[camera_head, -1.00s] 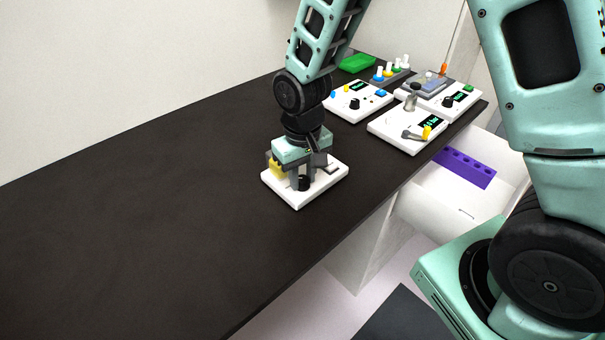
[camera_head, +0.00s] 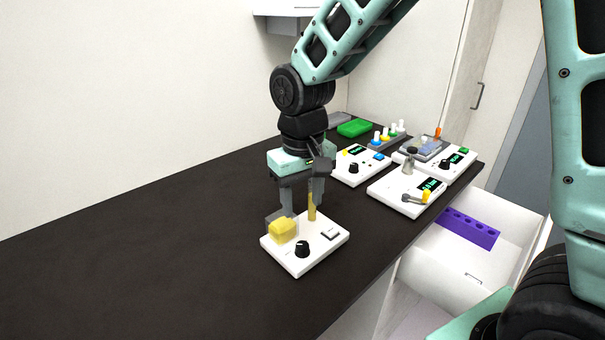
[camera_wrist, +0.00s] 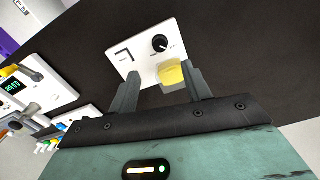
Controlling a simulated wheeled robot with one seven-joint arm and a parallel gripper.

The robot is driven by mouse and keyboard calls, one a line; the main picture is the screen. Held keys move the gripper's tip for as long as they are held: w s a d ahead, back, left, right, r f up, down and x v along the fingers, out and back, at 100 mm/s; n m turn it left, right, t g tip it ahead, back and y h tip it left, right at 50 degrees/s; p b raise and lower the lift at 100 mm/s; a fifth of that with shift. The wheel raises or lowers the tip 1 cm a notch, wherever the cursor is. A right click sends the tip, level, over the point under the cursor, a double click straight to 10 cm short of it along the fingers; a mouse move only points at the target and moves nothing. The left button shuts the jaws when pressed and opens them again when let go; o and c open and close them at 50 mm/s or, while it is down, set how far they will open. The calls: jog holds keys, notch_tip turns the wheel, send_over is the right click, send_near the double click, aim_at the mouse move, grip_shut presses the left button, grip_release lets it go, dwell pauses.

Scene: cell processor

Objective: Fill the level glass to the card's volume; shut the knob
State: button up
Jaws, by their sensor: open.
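A white unit (camera_head: 290,265) stands near the bench's front edge. On it are a black knob (camera_head: 302,249), a clear tank with yellow liquid (camera_head: 283,231), a thin upright level glass with a yellow column (camera_head: 312,207), and a small card (camera_head: 331,234). The card's writing is too small to read. My gripper (camera_head: 302,199) is open and empty, pointing down above the rear of the unit, clear of the knob. The wrist view shows the knob (camera_wrist: 159,43), card (camera_wrist: 124,56) and yellow tank (camera_wrist: 171,74) beyond my fingers (camera_wrist: 160,76); the level glass is not clear there.
Other white units with displays (camera_head: 360,168) (camera_head: 405,197) stand to the right, with a green tray (camera_head: 354,128) behind. A purple rack (camera_head: 468,229) lies in an open drawer below the bench. The bench is clear to the left.

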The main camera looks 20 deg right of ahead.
notch_tip(320, 180, up, 6)
jog(key=shift+f, duration=0.1)
dwell(0.5)
jog(key=s+a+f+n, duration=0.2)
jog(key=s+a+n, duration=0.1)
jog(key=s, duration=0.7)
jog(key=s+a+f+n, duration=0.2)
jog(key=s+a+n, duration=0.1)
jog(key=s, duration=0.7)
jog(key=shift+s+a+f+y, duration=0.15)
jog(key=shift+s+f+y, duration=0.15)
jog(key=shift+f, duration=0.1)
jog(key=shift+w, duration=0.1)
